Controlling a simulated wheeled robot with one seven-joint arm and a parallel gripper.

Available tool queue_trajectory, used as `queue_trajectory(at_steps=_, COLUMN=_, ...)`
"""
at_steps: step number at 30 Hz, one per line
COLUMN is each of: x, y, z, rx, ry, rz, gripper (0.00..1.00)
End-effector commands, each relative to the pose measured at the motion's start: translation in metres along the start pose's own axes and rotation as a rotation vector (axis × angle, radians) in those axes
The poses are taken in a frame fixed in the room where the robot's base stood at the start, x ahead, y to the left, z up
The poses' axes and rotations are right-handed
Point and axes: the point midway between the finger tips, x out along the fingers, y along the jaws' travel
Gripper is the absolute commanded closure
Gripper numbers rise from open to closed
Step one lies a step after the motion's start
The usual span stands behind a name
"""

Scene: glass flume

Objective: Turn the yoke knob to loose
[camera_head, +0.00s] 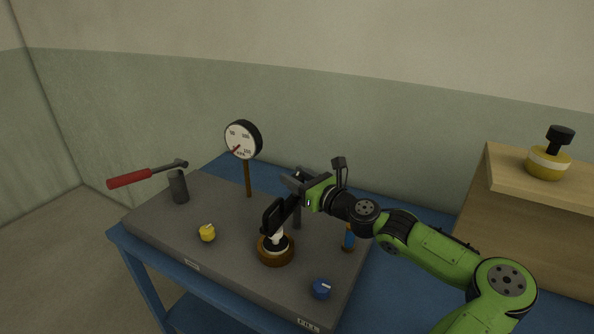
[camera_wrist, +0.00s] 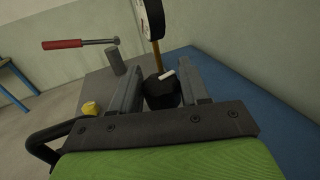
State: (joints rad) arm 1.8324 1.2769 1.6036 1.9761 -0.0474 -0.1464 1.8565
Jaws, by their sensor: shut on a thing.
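My gripper (camera_head: 286,203) is over the middle of the grey deck, reaching down and left. In the wrist view, a black knob (camera_wrist: 160,94) with a white pointer bar is between the two fingers (camera_wrist: 160,82), and the jaws are shut on it. The bar slants up to the right. No label shows beside this knob, so I cannot read its settings. In the head view the gripper hides the knob. A yellow knob (camera_head: 207,234) and a blue knob (camera_head: 321,289), each with a pale mark, stand apart on the deck (camera_head: 160,222).
A dial gauge (camera_head: 243,140) on a brown post stands behind. A red-handled lever (camera_head: 130,179) rises at left. A wooden shelf (camera_head: 535,192) with a yellow-and-black object (camera_head: 548,163) is at right.

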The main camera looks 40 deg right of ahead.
Motion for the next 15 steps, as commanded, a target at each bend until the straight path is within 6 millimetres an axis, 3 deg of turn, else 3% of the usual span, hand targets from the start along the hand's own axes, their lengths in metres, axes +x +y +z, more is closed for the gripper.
queue_trajectory(at_steps=15, x=0.0005, y=0.0015, z=-0.0001, rx=-0.002, ry=0.007, rz=-0.292, gripper=0.85)
